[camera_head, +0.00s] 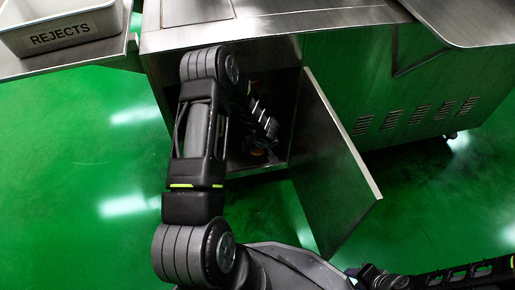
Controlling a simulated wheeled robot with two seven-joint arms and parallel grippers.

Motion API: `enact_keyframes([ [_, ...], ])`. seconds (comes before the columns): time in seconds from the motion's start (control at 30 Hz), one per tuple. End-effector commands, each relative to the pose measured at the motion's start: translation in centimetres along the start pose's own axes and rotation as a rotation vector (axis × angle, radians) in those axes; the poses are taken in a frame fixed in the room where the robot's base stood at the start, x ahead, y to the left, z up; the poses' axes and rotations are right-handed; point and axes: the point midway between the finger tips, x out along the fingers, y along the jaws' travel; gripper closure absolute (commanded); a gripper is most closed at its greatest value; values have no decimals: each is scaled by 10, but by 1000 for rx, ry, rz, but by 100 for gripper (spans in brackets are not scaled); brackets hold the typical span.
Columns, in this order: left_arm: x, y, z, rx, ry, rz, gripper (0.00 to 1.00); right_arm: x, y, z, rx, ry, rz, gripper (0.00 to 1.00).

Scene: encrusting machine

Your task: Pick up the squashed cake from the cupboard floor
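The open cupboard (282,90) is under the steel machine, and its inside is dark. A small orange-brown patch (257,153) low inside may be the squashed cake; it is too small and dark to be sure. My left arm rises in front of the cupboard and bends down into it. Its lower end is just above that patch, and the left gripper's fingers cannot be made out. My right gripper (372,278) is at the bottom edge, right of centre, outside the cupboard and well away from the patch. Its fingers are not clear.
The cupboard door (335,165) stands open to the right of the opening, its edge jutting towards me. A grey bin marked REJECTS (60,38) stands on a steel shelf (70,64) at upper left. The green floor (75,180) is clear on the left.

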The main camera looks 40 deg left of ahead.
Motion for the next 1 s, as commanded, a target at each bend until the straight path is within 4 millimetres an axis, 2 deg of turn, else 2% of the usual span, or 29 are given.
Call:
enact_keyframes([
  [0.07, 0, 0, 0, 0, 0, 0, 19, 0, 0, 0, 0, 0, 0, 64],
  [0.87, 0, 0, 0, 0, 0, 0, 84, 0, 0, 0, 0, 0, 0, 64],
  [1.0, 0, 0, 0, 0, 0, 0, 85, 0, 0, 0, 0, 0, 0, 64],
])
